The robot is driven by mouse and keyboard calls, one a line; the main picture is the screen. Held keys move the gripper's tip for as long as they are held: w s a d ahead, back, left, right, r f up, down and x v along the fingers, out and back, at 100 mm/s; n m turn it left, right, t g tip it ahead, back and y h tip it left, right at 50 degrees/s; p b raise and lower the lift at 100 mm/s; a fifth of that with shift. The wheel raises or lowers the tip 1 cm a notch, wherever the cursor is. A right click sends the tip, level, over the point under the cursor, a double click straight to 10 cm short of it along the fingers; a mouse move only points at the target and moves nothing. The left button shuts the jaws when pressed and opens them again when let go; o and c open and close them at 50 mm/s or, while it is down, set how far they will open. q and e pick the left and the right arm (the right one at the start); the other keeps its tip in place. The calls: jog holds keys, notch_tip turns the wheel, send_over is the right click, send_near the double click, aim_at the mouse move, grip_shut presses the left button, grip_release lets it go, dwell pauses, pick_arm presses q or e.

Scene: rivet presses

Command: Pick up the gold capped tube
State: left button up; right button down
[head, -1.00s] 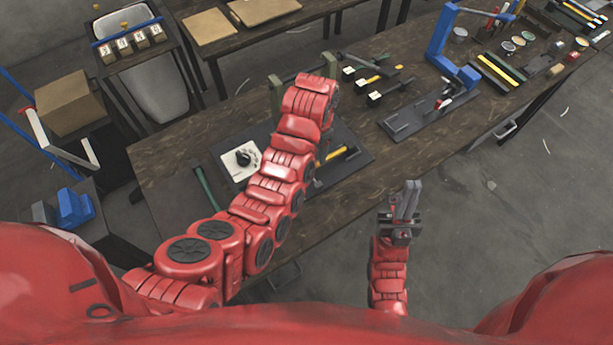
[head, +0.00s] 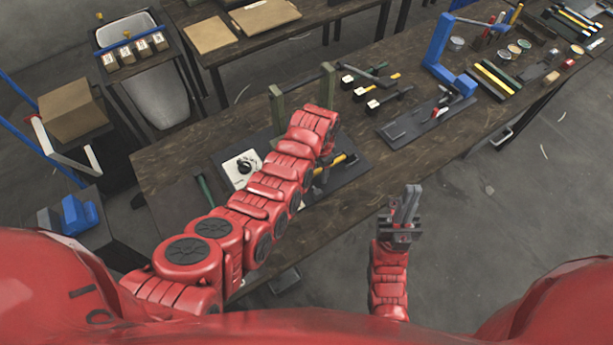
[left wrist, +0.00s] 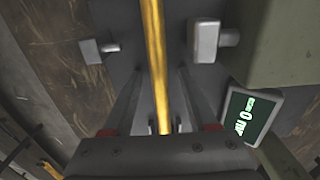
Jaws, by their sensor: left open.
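I cannot make out a gold cap for certain. A long yellow-gold rod (left wrist: 155,65) runs down the left wrist view, between the spread fingers of my left gripper (left wrist: 163,95). The gripper is open, and I cannot tell whether it touches the rod. In the head view, a yellow-handled piece (head: 340,161) lies beside the end of my left arm, whose gripper is mostly hidden by the arm. A thin orange-yellow upright piece (head: 517,14) stands at the bench's far right. My right gripper (head: 407,205) hangs in front of the bench with no object visible in it.
A green post frame (head: 328,84) stands close behind my left arm. In the left wrist view, a small display (left wrist: 250,116) is beside the gripper. A blue press (head: 442,52) stands further right.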

pick_arm(q)
grip_shut()
jog(key=shift+w+r, duration=0.1)
dwell(0.6)
